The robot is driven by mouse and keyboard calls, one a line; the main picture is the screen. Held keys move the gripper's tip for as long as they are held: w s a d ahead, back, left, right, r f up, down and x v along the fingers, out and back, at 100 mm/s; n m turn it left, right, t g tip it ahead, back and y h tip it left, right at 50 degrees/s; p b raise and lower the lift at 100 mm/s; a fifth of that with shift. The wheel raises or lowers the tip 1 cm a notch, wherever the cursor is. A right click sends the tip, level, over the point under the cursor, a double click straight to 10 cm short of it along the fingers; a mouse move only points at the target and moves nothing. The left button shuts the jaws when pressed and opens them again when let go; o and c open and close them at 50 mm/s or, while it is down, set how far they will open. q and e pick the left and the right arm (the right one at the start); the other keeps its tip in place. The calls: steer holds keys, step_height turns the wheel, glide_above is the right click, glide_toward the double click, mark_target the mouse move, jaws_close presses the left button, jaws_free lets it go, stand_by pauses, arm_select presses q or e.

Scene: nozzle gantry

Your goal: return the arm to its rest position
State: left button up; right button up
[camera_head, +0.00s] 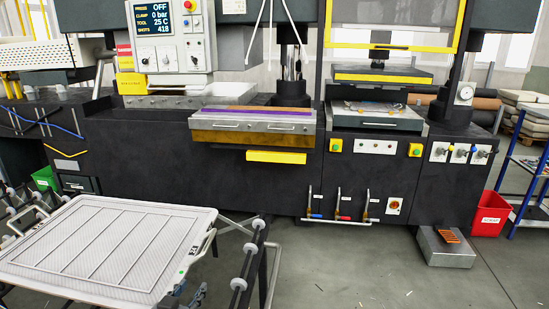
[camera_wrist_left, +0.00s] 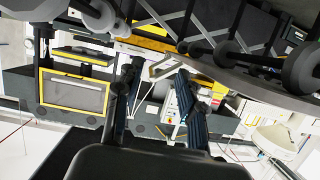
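My left gripper (camera_wrist_left: 157,70) shows in the left wrist view, its two dark ribbed fingers spread apart with nothing between them. The machine behind it appears tilted in that view. I make out neither gripper in the head view, so its place relative to the machine is hard to judge. My right gripper is in neither view.
A dark press machine (camera_head: 260,172) spans the head view, with a control panel (camera_head: 172,35) and a drawer-like tool (camera_head: 250,127) jutting out front. A white mesh tray (camera_head: 105,247) lies on a roller stand at lower left. A red bin (camera_head: 487,214) stands right. Floor (camera_head: 370,270) is mostly clear.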

arm_select(q)
steer(key=s+d+f+g, duration=0.1)
steer(key=s+f+g, duration=0.3)
steer(key=s, duration=0.6)
steer(key=s+d+f+m+g, duration=0.1)
steer(key=s+f+g, duration=0.2)
steer(key=s, duration=0.7)
steer(key=s+d+f+g, duration=0.1)
steer(key=s+f+g, duration=0.3)
steer(key=s, duration=0.6)
step_height(320, 180, down, 28)
steer(key=s+g, duration=0.1)
steer(key=s, duration=0.1)
steer(key=s+a+f+g, duration=0.1)
steer(key=s+a+f, duration=0.1)
steer(key=s+f, duration=1.2)
steer(key=shift+s+a+f+m+y, duration=0.15)
steer(key=shift+s+a+m+y, duration=0.2)
steer(key=shift+s, duration=0.9)
